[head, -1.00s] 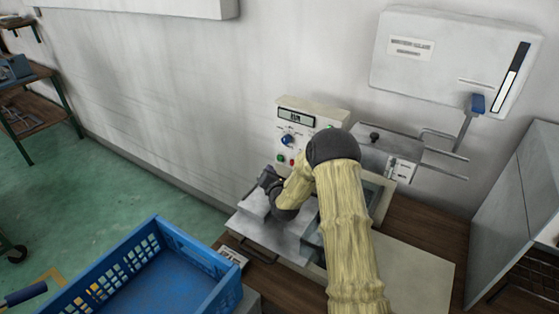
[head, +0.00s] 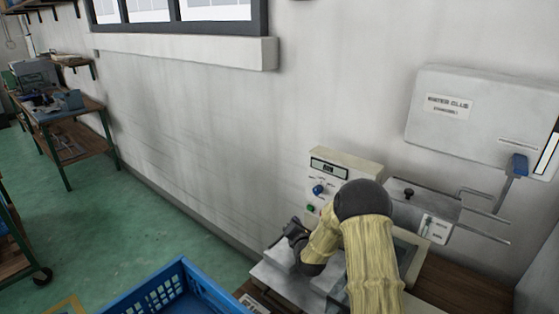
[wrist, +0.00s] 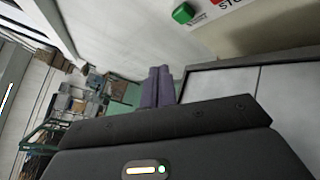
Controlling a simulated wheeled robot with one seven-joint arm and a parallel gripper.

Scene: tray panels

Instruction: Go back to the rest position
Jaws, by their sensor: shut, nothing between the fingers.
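My gripper (head: 292,230) is at the end of my cream-sleeved arm, in front of the control panel of a bench machine in the head view. In the wrist view its two purple-grey fingers (wrist: 158,87) lie side by side, shut, with nothing seen between them. My arm hides part of the machine. The cream control panel (head: 343,170) has a small display, a blue knob and a green button. A flat metal plate (head: 285,280) lies below my gripper. In the wrist view a green button (wrist: 183,13) is close at the top.
A blue crate (head: 170,293) stands at the bottom, left of the machine. A metal bracket (head: 425,208) stands behind my arm, under a white wall box (head: 470,118). Green floor (head: 160,230) is open at left, with a workbench (head: 68,110) beyond.

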